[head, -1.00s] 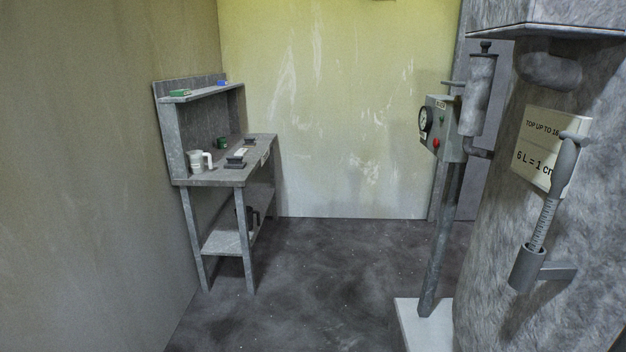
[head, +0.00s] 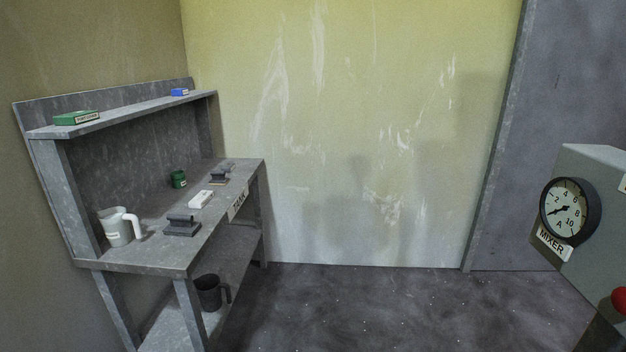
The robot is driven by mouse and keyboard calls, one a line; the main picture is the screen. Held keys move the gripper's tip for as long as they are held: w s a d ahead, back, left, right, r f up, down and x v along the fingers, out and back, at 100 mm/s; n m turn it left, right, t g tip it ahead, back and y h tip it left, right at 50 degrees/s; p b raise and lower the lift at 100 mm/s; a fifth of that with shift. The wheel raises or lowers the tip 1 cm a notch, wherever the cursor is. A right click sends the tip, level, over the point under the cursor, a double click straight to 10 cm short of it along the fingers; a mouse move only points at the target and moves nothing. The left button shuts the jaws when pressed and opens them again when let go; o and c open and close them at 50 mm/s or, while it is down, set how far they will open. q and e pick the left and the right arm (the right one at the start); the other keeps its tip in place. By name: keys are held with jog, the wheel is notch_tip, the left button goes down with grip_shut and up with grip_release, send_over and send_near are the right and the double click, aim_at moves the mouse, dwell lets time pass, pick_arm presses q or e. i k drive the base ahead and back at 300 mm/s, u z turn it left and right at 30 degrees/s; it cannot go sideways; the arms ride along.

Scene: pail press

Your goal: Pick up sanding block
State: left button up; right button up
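A grey metal workbench (head: 150,258) stands at the left against the wall. On its top, near the front edge, lies a dark grey block with a raised handle (head: 182,226), which looks like a sanding block. A similar handled block (head: 219,178) with a tan lower edge lies farther back, and another dark item (head: 227,167) sits just behind it. I cannot tell from here which one is the sanding block. Neither of my grippers shows in the head view.
Green (head: 76,118) and blue (head: 180,92) boxes lie on the upper shelf, a dark jug (head: 210,291) below. A mixer gauge box (head: 590,215) juts in at right. Floor between is clear.

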aim_at(218, 177)
jog(key=i, duration=2.7)
jog(key=z, duration=1.6)
jog(key=i, duration=0.7)
jog(key=u, duration=4.7)
